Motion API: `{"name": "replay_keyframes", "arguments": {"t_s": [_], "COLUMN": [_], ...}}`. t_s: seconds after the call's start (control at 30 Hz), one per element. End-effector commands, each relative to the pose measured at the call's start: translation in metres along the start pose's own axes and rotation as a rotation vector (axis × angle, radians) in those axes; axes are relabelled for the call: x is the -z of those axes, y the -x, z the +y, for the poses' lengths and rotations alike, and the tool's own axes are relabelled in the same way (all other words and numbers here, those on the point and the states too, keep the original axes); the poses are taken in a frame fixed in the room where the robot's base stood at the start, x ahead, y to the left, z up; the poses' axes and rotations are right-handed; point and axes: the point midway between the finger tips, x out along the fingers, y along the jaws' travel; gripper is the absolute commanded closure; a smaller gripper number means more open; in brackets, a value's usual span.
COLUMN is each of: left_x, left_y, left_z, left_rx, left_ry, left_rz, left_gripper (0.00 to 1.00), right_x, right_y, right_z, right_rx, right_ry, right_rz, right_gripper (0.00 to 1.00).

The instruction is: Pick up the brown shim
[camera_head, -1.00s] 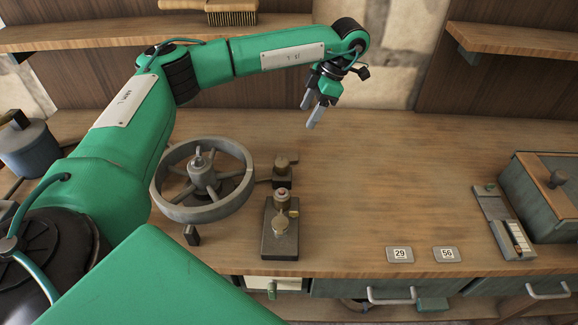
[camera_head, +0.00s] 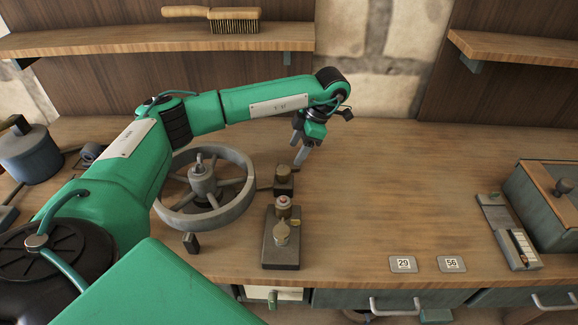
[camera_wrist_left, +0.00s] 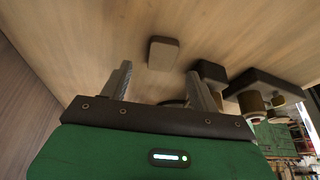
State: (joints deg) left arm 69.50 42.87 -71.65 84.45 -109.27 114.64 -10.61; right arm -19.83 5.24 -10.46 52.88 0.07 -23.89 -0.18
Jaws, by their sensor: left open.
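The brown shim seems to be the small brown block (camera_wrist_left: 163,53) lying flat on the wooden table in the left wrist view. I cannot make it out in the head view, where my arm and hand may hide it. My left gripper (camera_head: 298,155) is open, low over the table behind the small knobbed block. In the wrist view its two fingers (camera_wrist_left: 160,88) are spread and empty, and the brown block lies ahead of them, apart from both.
A small dark block with a brass knob (camera_head: 283,180) stands close to the gripper, with a two-knob fixture (camera_head: 269,250) in front of it. A spoked grey wheel (camera_head: 235,207) is at left. Tags (camera_head: 403,264) and a lidded box (camera_head: 540,200) are at right. The table's middle right is clear.

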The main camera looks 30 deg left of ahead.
Motion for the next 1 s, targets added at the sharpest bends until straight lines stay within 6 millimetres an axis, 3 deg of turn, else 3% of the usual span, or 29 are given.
{"name": "replay_keyframes", "arguments": {"t_s": [0.3,0.57,0.87,1.0], "left_x": [-0.002,-0.002,-0.002,-0.002], "left_y": [-0.04,-0.043,-0.043,-0.043], "left_z": [-0.003,-0.003,-0.003,-0.003], "left_rx": [0.001,0.001,0.0,0.0], "left_ry": [0.0,0.0,0.0,0.0], "left_rz": [0.002,0.0,0.0,0.0], "left_gripper": [0.38,0.38,0.94,0.94], "right_x": [-0.018,-0.02,-0.013,-0.011], "right_y": [0.003,0.002,0.003,0.003], "right_z": [0.001,0.001,-0.003,-0.005], "right_rx": [-0.001,0.0,0.003,0.006], "right_ry": [0.002,0.002,0.0,-0.001], "right_rz": [-0.018,-0.018,-0.01,-0.007], "right_gripper": [0.64,0.64,0.64,0.64]}}
